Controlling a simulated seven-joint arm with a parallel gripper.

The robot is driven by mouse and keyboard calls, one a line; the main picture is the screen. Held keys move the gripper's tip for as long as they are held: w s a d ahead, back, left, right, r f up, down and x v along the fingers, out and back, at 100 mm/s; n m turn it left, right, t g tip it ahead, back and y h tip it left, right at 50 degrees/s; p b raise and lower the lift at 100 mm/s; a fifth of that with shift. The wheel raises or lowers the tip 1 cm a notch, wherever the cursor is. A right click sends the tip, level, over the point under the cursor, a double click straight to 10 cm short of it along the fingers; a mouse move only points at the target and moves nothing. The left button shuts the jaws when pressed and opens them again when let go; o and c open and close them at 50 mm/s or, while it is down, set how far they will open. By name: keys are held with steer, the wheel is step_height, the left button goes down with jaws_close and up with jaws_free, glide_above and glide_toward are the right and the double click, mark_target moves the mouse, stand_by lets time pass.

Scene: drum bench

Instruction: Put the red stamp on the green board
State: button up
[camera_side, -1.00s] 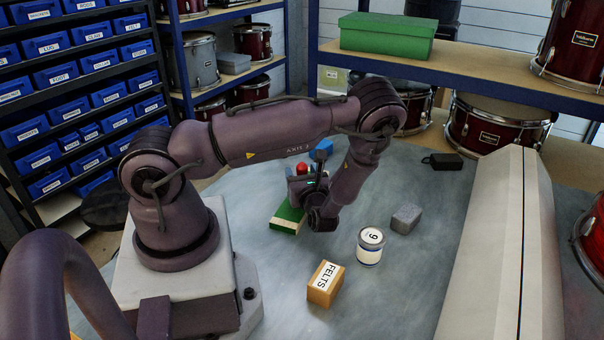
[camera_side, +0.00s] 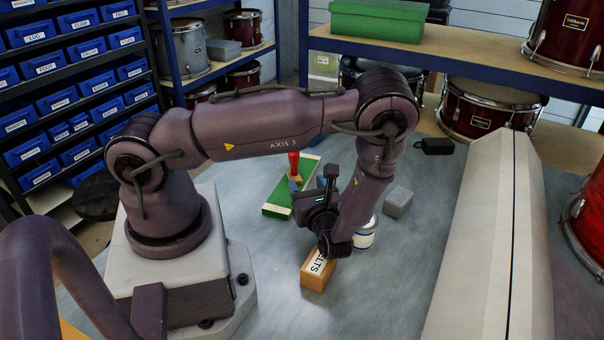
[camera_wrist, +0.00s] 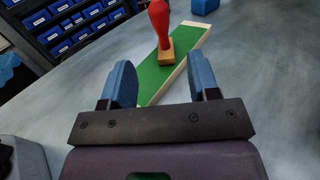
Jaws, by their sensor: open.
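The red stamp (camera_side: 294,162) stands upright on the green board (camera_side: 276,203), toward its far part. In the wrist view the stamp's red handle (camera_wrist: 159,22) and wooden base rest on the green surface (camera_wrist: 150,82), inside the board's pale edge. The top of the handle is cut off by the frame. My gripper (camera_side: 311,185) is open and empty, on the near side of the stamp and apart from it. In the wrist view its two blue fingers (camera_wrist: 162,80) are spread, with the stamp beyond them.
A FELTS box (camera_side: 317,273) and a partly hidden white can (camera_side: 365,238) stand near my wrist. A grey block (camera_side: 398,203) lies to the right. A blue object (camera_wrist: 204,6) sits beyond the board.

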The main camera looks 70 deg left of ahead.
steer(key=shift+d+r, duration=0.15)
steer(key=shift+d, duration=0.1)
steer(key=s+d+r+n+t+h, duration=0.2)
steer(key=d+r+n+h, duration=0.2)
steer(key=r, duration=0.5)
steer(key=s+d+r+n+t+h, duration=0.1)
steer(key=s+d+r+n+h, duration=0.1)
steer(key=d+r+n+h, duration=0.3)
steer(key=s+d+r+n+t+h, duration=0.2)
steer(key=r+n+h, duration=0.7)
steer(key=r, duration=0.5)
steer(key=s+d, duration=0.1)
steer(key=d, duration=0.1)
steer(key=shift+d+r+t, duration=0.3)
steer(key=shift+d+r, duration=0.1)
